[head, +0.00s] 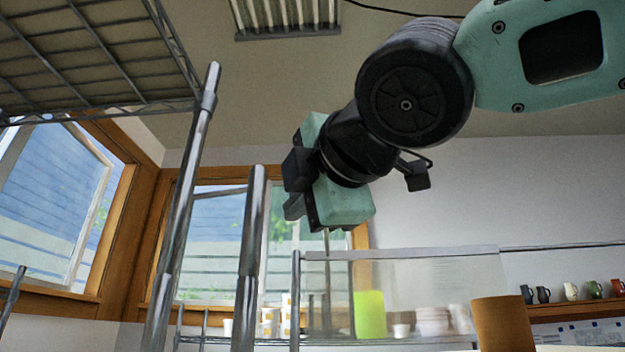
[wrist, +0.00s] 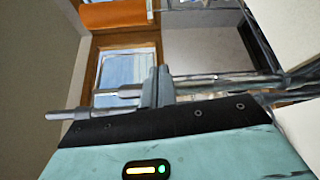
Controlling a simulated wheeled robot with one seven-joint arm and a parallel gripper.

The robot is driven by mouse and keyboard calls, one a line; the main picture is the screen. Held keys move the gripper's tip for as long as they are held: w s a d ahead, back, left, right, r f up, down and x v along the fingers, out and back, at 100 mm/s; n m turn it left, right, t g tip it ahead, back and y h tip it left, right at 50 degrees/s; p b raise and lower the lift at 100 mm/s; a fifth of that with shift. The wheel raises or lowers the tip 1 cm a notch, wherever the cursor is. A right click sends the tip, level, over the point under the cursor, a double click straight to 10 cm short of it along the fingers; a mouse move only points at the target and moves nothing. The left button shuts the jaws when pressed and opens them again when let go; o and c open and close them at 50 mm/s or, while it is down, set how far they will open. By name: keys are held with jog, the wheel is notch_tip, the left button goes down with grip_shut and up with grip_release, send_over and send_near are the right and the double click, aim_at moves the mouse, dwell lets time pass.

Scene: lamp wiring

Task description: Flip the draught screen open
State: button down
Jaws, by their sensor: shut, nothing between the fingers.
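The draught screen appears to be the clear, hazy panel (head: 440,285) at the lower right of the head view, with a pale bar along its top edge. It looks upright, and a green object and white cups show blurred through it. I cannot make out the screen in the wrist view. My gripper (head: 292,190) is shut and empty, in the air above and left of the panel and apart from it in the picture. Its dark fingers also show in the wrist view (wrist: 160,86), with metal posts beyond them.
Chrome rack posts (head: 185,210) stand left of my gripper, with a wire shelf (head: 90,60) overhead. A brown cylinder (head: 502,322) stands at the lower right. Mugs (head: 570,291) line a wooden shelf at the far right. Wood-framed windows (head: 55,205) are behind.

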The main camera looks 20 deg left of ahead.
jog(key=w+p, duration=0.3)
jog(key=w, duration=0.2)
jog(key=shift+w+r+p, duration=0.2)
jog(key=shift+p, duration=0.1)
dwell(0.4)
